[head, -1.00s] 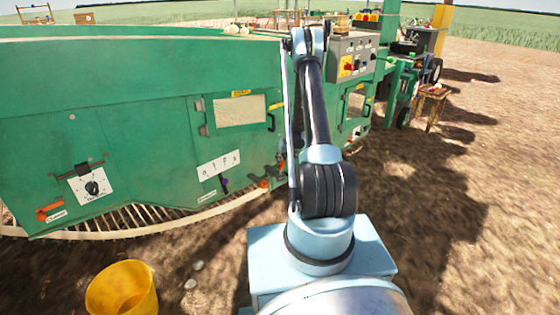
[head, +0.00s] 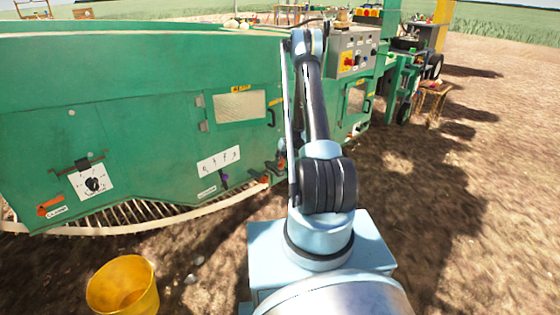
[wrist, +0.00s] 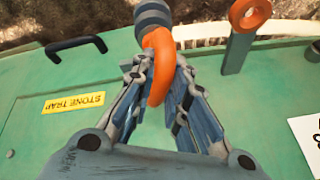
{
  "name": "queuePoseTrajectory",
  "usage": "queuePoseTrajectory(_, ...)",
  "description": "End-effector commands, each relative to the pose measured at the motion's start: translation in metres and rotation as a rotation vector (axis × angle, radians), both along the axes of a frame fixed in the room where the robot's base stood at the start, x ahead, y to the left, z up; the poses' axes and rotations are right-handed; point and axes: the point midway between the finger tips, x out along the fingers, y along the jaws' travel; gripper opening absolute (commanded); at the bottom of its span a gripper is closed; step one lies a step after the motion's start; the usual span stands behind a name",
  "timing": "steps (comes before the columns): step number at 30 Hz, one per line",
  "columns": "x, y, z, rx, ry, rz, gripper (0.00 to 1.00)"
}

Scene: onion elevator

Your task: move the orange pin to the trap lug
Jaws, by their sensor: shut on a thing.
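The orange pin (wrist: 160,70) shows in the wrist view as a thick curved loop between my fingers. My gripper (wrist: 165,85) is shut on this loop, which sits above the green panel. A grey ribbed cylinder (wrist: 152,16) lies just beyond the loop; I cannot tell whether it belongs to the pin. I cannot tell if this is the trap lug. In the head view my arm hides most of the gripper.
A yellow "STONE TRAP" label (wrist: 73,102) and a black handle (wrist: 76,47) are on the panel at left. The green machine (head: 130,120) fills the left of the head view. A yellow bucket (head: 123,286) stands on the soil. Open ground lies at right.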

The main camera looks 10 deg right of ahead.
Motion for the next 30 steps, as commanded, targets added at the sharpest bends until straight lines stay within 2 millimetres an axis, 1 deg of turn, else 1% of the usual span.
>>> queuePoseTrajectory(5, 0.000, 0.000, 0.000, 0.000, 0.000, 0.000, 0.00)
queuePoseTrajectory(6, 0.000, 0.000, 0.000, 0.000, 0.000, 0.000, 0.21)
queuePoseTrajectory(8, 0.000, 0.000, 0.000, 0.000, 0.000, 0.000, 0.35)
queuePoseTrajectory(9, 0.000, 0.000, 0.000, 0.000, 0.000, 0.000, 0.38)
queuePoseTrajectory(18, 0.000, 0.000, 0.000, 0.000, 0.000, 0.000, 0.38)
queuePoseTrajectory(22, -0.001, -0.001, 0.004, 0.000, 0.000, 0.000, 0.38)
queuePoseTrajectory(26, -0.006, -0.004, 0.016, 0.000, 0.000, -0.001, 0.38)
queuePoseTrajectory(30, -0.013, -0.009, 0.034, 0.000, 0.000, -0.001, 0.38)
